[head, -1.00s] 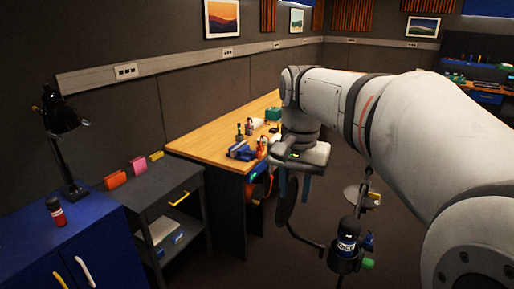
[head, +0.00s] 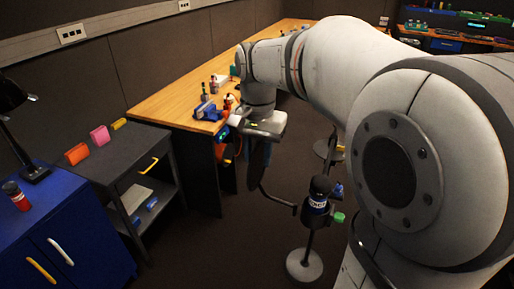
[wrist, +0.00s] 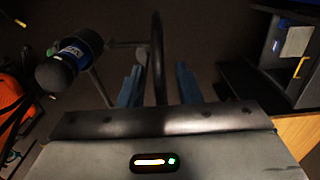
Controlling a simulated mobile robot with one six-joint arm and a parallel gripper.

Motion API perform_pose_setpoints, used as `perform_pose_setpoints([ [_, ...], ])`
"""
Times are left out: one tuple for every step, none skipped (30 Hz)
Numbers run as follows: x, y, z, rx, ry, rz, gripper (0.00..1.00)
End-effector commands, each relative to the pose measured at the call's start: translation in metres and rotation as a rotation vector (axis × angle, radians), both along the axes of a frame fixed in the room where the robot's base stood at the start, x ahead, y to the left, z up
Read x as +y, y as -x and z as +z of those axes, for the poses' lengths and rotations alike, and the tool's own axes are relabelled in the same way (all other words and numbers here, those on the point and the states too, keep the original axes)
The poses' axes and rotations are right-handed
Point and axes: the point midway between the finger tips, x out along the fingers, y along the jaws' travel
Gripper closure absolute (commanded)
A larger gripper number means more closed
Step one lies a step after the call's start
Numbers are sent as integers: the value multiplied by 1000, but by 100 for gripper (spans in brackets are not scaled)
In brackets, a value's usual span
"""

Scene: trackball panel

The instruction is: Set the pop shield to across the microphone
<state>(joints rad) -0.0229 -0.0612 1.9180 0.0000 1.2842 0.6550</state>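The microphone (head: 318,192), black with a blue label band, is upright on a stand with a round base (head: 304,264). It also shows at the upper left of the wrist view (wrist: 68,62). The pop shield (head: 258,168) is a dark disc on a curved arm (head: 276,198) from the stand. It hangs left of the microphone in the head view, not across it. In the wrist view the shield is a dark edge-on strip (wrist: 158,55) between the two blue fingers of my gripper (wrist: 160,88). The gripper is open around the shield, with a narrow gap on both sides.
A green knob (head: 338,217) and a blue part (head: 338,190) are on the stand's right side. A wooden workbench (head: 160,97) with several small items is behind my gripper. A grey cart (head: 115,160) and blue cabinet (head: 70,215) stand left. Floor between cart and stand is free.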

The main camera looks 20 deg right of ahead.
Motion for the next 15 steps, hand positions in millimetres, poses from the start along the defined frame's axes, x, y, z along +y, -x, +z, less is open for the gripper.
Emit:
perform_pose_setpoints([
  [0,0,0,0,0,0,69],
  [0,0,0,0,0,1,69],
  [0,0,0,0,0,1,69],
  [0,0,0,0,0,1,69],
  [0,0,0,0,0,1,70],
  [0,0,0,0,0,1,73],
  [0,0,0,0,0,1,76],
  [0,0,0,0,0,1,78],
  [0,0,0,0,0,1,81],
  [0,0,0,0,0,1,84],
  [0,0,0,0,0,1,86],
  [0,0,0,0,0,1,90],
  [0,0,0,0,0,2,92],
  [0,0,0,0,0,2,94],
  [0,0,0,0,0,2,98],
])
